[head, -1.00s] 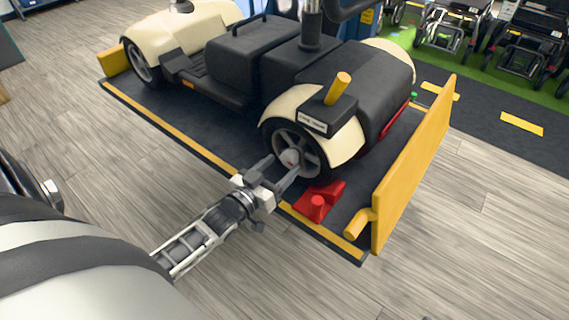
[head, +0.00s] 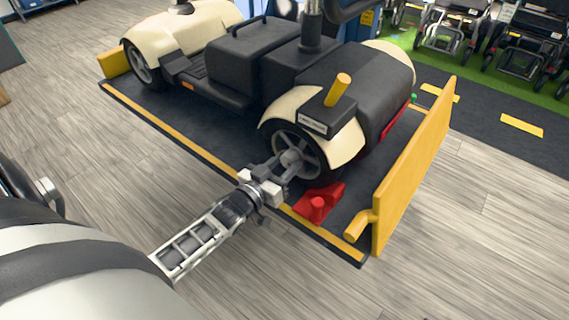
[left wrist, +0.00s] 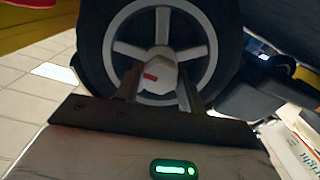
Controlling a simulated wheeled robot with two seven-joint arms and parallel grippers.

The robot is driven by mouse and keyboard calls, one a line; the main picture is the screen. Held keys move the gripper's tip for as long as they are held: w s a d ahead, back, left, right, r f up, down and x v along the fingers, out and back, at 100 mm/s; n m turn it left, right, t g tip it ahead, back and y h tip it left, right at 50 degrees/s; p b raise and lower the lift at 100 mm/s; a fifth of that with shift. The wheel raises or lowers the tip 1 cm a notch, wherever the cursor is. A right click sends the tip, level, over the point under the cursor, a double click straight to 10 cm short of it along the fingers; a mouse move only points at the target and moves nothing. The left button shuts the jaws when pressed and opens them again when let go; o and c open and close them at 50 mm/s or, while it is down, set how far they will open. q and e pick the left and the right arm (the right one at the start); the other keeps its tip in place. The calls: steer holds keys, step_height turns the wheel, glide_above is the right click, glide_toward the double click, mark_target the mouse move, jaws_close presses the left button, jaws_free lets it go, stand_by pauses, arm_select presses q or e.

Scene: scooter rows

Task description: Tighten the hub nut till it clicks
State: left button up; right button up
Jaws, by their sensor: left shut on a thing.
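The hub nut (left wrist: 158,74) is a pale, faceted knob with a red mark at the centre of the scooter's spoked wheel (left wrist: 203,25). In the head view the hub nut (head: 291,158) sits on the wheel (head: 308,148) nearest the yellow end plate. My left gripper (head: 284,164) reaches in from the left, shut on the nut. In the left wrist view the left gripper's fingers (left wrist: 160,88) stand on either side of the nut, and a green light shows on the gripper body. My right gripper is not in view.
The scooter (head: 245,75) stands on a dark platform (head: 190,128) with yellow edging. A red chock (head: 322,203) lies just right of the wheel, beside a raised yellow plate (head: 415,165). Wheelchairs (head: 530,40) stand at the back right. Wooden floor in front is clear.

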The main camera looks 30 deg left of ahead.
arm_select(q)
steer(key=m+p, duration=0.1)
steer(key=m, duration=1.2)
steer(key=shift+m, duration=0.3)
steer(key=m+b, duration=0.1)
steer(key=m, duration=0.3)
steer(key=shift+m, duration=0.3)
steer(key=shift+m+b, duration=0.5)
steer(key=shift+m, duration=1.2)
steer(key=o, duration=1)
